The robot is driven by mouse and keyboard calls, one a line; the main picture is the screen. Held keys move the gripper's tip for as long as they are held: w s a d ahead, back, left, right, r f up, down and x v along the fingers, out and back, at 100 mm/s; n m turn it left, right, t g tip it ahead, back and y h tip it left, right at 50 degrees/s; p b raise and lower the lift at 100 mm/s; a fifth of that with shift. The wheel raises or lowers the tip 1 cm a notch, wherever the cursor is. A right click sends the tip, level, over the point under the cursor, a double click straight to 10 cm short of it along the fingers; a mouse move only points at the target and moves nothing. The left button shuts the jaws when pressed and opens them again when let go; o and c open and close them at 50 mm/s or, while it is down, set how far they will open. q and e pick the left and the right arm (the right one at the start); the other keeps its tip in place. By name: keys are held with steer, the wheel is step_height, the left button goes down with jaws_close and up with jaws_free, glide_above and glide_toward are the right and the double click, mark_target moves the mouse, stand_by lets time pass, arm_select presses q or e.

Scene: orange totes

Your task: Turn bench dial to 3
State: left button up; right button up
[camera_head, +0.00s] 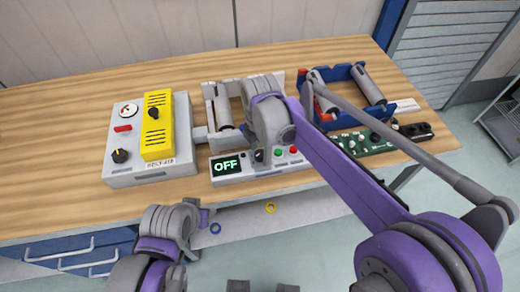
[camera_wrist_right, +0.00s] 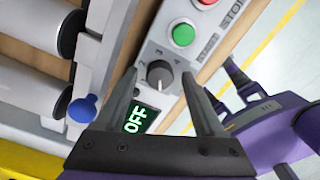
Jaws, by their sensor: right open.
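The bench dial (camera_wrist_right: 160,74) is a dark grey knob with a white pointer mark, on a pale control panel (camera_head: 235,178) near the bench's front edge. The panel's green-lit display (camera_head: 226,165) reads OFF. My right gripper (camera_wrist_right: 159,80) is open above the panel, with one finger on each side of the dial. I cannot tell whether the fingers touch it.
Green (camera_head: 279,152) and red (camera_head: 293,149) buttons sit right of the dial. A grey box with a yellow unit (camera_head: 158,125) and another black knob (camera_head: 120,156) stands left. A roller fixture (camera_head: 222,110), blue frame (camera_head: 325,120) and green circuit board (camera_head: 360,143) are nearby. The far-left benchtop is clear.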

steer(key=shift+c, duration=0.2)
jaws_close()
